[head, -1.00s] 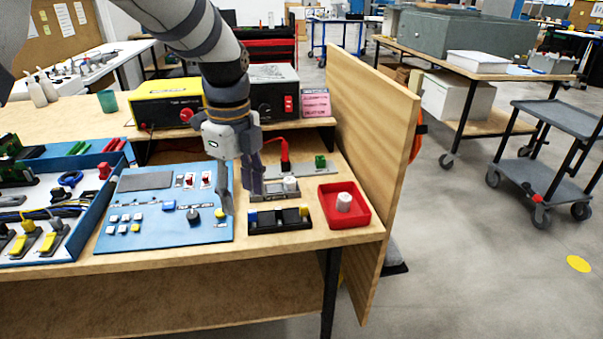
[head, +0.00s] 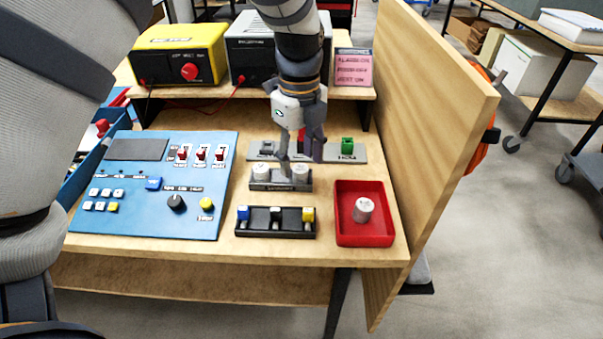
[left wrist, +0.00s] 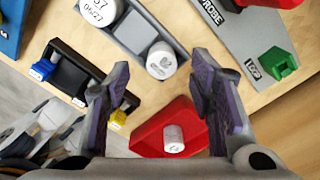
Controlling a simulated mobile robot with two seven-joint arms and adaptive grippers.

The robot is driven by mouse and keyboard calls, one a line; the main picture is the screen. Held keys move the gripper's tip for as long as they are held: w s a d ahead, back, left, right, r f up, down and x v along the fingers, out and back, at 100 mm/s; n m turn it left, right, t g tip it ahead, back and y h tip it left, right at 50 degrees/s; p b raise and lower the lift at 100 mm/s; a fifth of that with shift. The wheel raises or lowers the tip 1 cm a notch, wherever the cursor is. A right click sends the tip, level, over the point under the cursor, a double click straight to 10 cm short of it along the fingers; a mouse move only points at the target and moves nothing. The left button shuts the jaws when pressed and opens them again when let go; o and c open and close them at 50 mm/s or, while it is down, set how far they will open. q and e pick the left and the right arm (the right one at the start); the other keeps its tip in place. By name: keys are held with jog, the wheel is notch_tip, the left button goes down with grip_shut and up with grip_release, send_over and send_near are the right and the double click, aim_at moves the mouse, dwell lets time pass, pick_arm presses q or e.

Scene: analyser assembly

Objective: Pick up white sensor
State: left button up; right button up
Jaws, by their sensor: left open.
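Two white cylindrical sensors, left (head: 261,172) and right (head: 300,172), stand upright in a grey holder (head: 280,186). A third white sensor (head: 363,209) stands in the red tray (head: 345,238). My left gripper (head: 302,153) points down over the grey holder, open and empty, partly in front of it. In the left wrist view its fingers (left wrist: 163,95) are spread wide. Between them show the right holder sensor (left wrist: 160,60) and the tray sensor (left wrist: 174,138), both apart from the fingers.
A black holder (head: 276,233) with blue and yellow parts lies in front. A blue control panel (head: 140,215) is on the left. A plate with a green block (head: 347,146) lies behind. A wooden side panel (head: 435,110) bounds the right; yellow (head: 180,58) and black boxes stand behind.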

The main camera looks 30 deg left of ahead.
pick_arm(q)
notch_tip(320, 180, down, 2)
jog(key=shift+w+f, duration=0.1)
jog(key=shift+f, duration=0.05)
jog(key=c, duration=1)
jog(key=shift+c, duration=0.2)
pick_arm(e)
jog(key=shift+f, duration=0.15)
pick_arm(q)
jog(key=r, duration=0.5)
jog(key=shift+s+p, duration=0.4)
jog(key=s+a+r+p, duration=0.2)
jog(key=s+r, duration=0.6)
jog(key=s, duration=0.5)
jog(key=shift+a, duration=0.3)
pick_arm(e)
jog(key=shift+t, duration=0.9)
jog(key=w+r, duration=0.4)
jog(key=shift+w, duration=0.1)
